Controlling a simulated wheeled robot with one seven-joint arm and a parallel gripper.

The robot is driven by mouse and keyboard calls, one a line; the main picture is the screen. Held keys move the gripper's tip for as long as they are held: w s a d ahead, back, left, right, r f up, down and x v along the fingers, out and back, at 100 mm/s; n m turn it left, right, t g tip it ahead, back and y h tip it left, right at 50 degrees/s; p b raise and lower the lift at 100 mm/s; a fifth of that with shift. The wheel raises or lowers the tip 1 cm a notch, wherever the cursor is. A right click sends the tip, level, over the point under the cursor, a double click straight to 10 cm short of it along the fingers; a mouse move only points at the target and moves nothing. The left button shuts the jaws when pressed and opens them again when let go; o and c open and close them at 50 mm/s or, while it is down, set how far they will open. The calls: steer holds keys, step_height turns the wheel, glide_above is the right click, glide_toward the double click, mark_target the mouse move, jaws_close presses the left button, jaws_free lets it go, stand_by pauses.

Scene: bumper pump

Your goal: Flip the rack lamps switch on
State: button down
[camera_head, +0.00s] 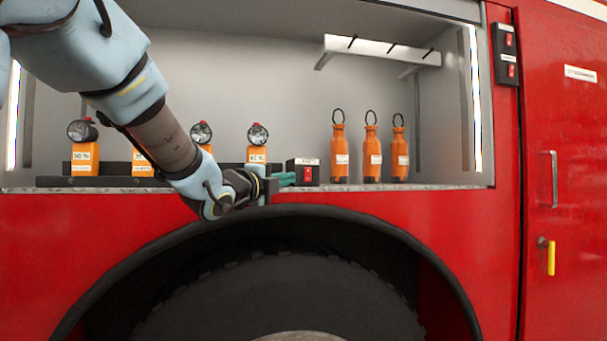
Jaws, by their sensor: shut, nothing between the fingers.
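A small black switch box (306,172) with a red rocker and a white label stands on the compartment floor, just right of the lamp rack. Its label is too small to read, and I cannot tell the rocker's position. My gripper (291,179) is shut and empty, its teal fingers pointing right at the box's left side. I cannot tell whether the fingertips touch the box. Several orange lamps with round black heads, one being the right-hand lamp (257,142), stand in the dark rack (110,181). My arm hides part of the rack and of one lamp.
Three orange bottles (371,157) with black loops stand right of the box. A hook rail (380,50) is above them. Two red switches on a black panel (506,55) are on the right frame. The metal sill (430,187) runs below; the wheel arch (290,212) lies under it.

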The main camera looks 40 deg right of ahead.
steer(key=p, duration=0.5)
glide_toward(310, 172)
steer(key=d, duration=0.1)
steer(key=s+d, duration=0.1)
steer(key=d, duration=0.2)
steer(key=shift+s+d+r, duration=0.3)
steer(key=shift+d, duration=0.05)
steer(key=shift+w+d+r+p, duration=0.1)
steer(key=shift+w+d+p, duration=0.15)
steer(key=shift+w, duration=0.35)
steer(key=shift+w+d+r+p, duration=0.1)
steer(key=shift+w+p, duration=0.1)
steer(key=shift+w, duration=0.35)
steer(key=shift+w+d+f, duration=0.1)
steer(key=shift+w+d, duration=0.15)
steer(key=shift+w, duration=0.25)
steer(key=shift+p, duration=0.3)
steer(key=shift+w+d+r+n+y+p, duration=0.1)
steer(key=shift+w+r+n+y+p, duration=0.3)
steer(key=shift+p, duration=0.45)
steer(key=shift+s+f+b, duration=0.15)
steer(key=shift+f+b, duration=0.05)
steer(key=shift+b, duration=0.1)
steer(key=shift+s+a+f, duration=0.1)
steer(key=shift+a+f, duration=0.05)
steer(key=shift+a, duration=0.15)
steer(key=b+v, duration=0.4)
steer(key=v, duration=0.6)
